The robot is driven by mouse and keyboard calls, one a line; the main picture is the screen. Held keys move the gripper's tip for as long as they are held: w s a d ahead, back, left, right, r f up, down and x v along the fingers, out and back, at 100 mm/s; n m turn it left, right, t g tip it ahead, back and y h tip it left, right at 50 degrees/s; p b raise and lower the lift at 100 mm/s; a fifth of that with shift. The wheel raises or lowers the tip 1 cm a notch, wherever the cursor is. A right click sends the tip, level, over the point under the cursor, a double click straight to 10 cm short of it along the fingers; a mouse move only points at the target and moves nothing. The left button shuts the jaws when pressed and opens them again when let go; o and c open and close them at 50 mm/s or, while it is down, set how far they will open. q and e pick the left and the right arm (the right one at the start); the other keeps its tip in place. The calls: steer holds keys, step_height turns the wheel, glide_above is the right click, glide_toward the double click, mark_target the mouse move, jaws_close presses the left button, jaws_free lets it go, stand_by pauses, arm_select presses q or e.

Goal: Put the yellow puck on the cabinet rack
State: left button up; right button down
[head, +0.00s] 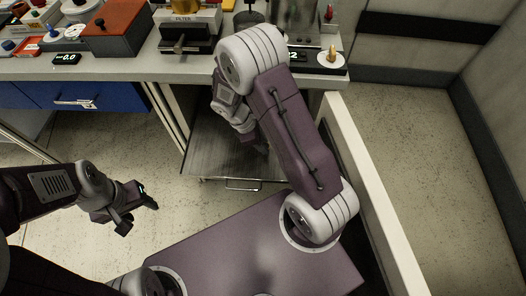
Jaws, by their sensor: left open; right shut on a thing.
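My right arm reaches over the counter's front edge, and its gripper (262,148) points down at the cabinet below. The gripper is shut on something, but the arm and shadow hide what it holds. I cannot make out the yellow puck anywhere. The cabinet rack seems to be the grey pulled-out shelf (212,152) under the counter, with a handle (243,187) at its front. The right gripper is over the right part of this shelf; I cannot tell whether it touches. My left gripper (139,211) is open and empty, low over the floor to the left.
The counter (180,68) holds a filter unit (188,35), a red box (115,27) and a scale with a brass piece (331,54). A blue drawer (100,97) is at the left. A pale panel (362,175) bounds the right.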

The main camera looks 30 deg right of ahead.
steer(key=shift+w+d, duration=0.1)
steer(key=shift+d, duration=0.05)
step_height(320, 180, down, 4)
steer(key=shift+f+b, duration=0.2)
steer(key=shift+b, duration=1)
steer(key=shift+r, duration=0.15)
steer(key=c, duration=1)
jaws_free()
steer(key=shift+c, duration=0.2)
steer(key=p+v, duration=0.6)
steer(key=v, duration=0.6)
steer(key=s+r+m+t+y, duration=0.2)
steer(key=s+r+m+y, duration=0.2)
steer(key=s+m, duration=0.6)
steer(key=a+r+m, duration=0.1)
steer(key=r+m, duration=0.1)
steer(key=m, duration=0.2)
steer(key=shift+t, duration=0.4)
